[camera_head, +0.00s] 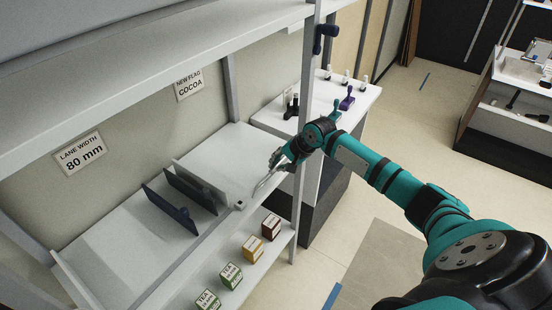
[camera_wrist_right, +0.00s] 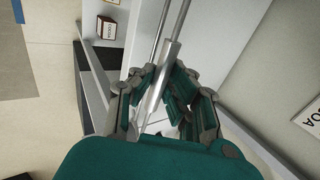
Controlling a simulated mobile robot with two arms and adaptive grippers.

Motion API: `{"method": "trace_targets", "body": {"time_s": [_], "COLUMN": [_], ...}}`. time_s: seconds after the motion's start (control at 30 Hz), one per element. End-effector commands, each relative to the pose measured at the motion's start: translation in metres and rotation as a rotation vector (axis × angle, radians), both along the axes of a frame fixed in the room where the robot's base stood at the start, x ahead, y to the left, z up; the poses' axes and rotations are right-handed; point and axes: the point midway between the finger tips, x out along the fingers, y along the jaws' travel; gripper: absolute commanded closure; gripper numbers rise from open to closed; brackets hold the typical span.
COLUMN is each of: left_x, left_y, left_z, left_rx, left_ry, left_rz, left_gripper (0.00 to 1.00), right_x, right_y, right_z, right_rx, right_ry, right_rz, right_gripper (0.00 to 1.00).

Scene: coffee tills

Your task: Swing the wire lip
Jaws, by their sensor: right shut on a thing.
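The wire lip (camera_head: 263,186) shows as a thin pale bar at the front of the upper shelf (camera_head: 222,150), at its right part. In the right wrist view the wire lip (camera_wrist_right: 168,62) is two thin parallel rods meeting a thicker pale section. My right gripper (camera_head: 277,163) reaches in from the right and is shut on the wire lip. In the right wrist view the fingers of the right gripper (camera_wrist_right: 157,88) stand on both sides of the thicker section, partly hiding it. My left gripper is in neither view.
Dark dividers (camera_head: 189,191) stand on the shelf to the left. Below, several boxes, including green tea boxes (camera_head: 231,276) and a brown box (camera_head: 271,226), line the lower shelf. A grey post (camera_head: 302,150) rises close by my right arm. Open floor (camera_head: 420,110) lies right.

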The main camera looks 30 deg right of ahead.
Motion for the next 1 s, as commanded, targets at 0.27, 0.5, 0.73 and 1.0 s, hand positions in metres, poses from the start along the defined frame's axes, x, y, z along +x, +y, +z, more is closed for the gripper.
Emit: {"method": "trace_targets", "body": {"time_s": [0.27, 0.5, 0.73, 1.0], "left_x": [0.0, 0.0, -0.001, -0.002], "left_y": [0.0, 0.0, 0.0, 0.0], "left_z": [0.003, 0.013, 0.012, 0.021], "left_rx": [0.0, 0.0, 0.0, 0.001], "left_ry": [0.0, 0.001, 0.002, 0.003], "left_rz": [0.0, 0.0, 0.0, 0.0], "left_gripper": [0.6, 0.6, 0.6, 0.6], "right_x": [0.0, -0.012, -0.012, -0.024], "right_y": [-0.001, -0.007, -0.007, -0.012], "right_z": [0.003, -0.002, -0.003, -0.011], "right_rx": [0.001, 0.001, 0.0, 0.0], "right_ry": [-0.007, -0.007, -0.008, -0.004], "right_rz": [-0.001, 0.0, -0.001, -0.003], "right_gripper": [1.0, 1.0, 1.0, 1.0]}}
